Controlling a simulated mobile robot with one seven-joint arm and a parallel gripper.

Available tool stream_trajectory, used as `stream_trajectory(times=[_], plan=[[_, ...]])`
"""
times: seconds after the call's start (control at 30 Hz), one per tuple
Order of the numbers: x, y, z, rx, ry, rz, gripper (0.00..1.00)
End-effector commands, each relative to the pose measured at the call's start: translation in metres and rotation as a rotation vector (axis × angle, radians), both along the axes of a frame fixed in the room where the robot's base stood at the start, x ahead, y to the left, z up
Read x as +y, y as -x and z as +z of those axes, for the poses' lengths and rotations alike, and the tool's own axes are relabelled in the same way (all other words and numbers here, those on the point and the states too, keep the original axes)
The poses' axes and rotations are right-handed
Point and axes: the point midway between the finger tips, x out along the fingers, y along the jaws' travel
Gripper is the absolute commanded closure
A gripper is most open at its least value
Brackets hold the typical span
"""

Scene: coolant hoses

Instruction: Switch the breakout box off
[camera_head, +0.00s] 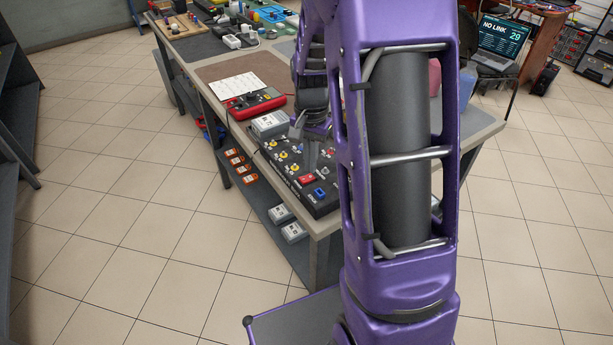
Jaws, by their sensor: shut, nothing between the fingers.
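The breakout box (327,207) is a black panel on the near end of the workbench. Its top carries yellow sockets, a red rocker-like part (306,178) and a blue part (320,192). The switch's position is too small to read. My gripper (309,166) is shut and empty, pointing down over the box, with its tips close to the red part. I cannot tell whether they touch it. My purple arm hides the box's right side.
A red meter (255,105) and a grey-white case (269,124) stand on the bench (225,71) beyond the box. A white sheet (239,84) lies behind. Orange and white packs sit on the lower shelf. A laptop (497,43) stands back right. The tiled floor at left is clear.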

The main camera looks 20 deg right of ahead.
Motion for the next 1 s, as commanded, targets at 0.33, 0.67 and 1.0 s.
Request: stream_trajectory(times=[0.33,0.67,1.0], plan=[[0.000,0.000,0.029,0.000,0.000,0.000,1.00],[0.000,0.000,0.055,-0.001,0.000,0.000,1.00],[0.000,0.000,0.069,0.000,0.000,0.000,1.00]])
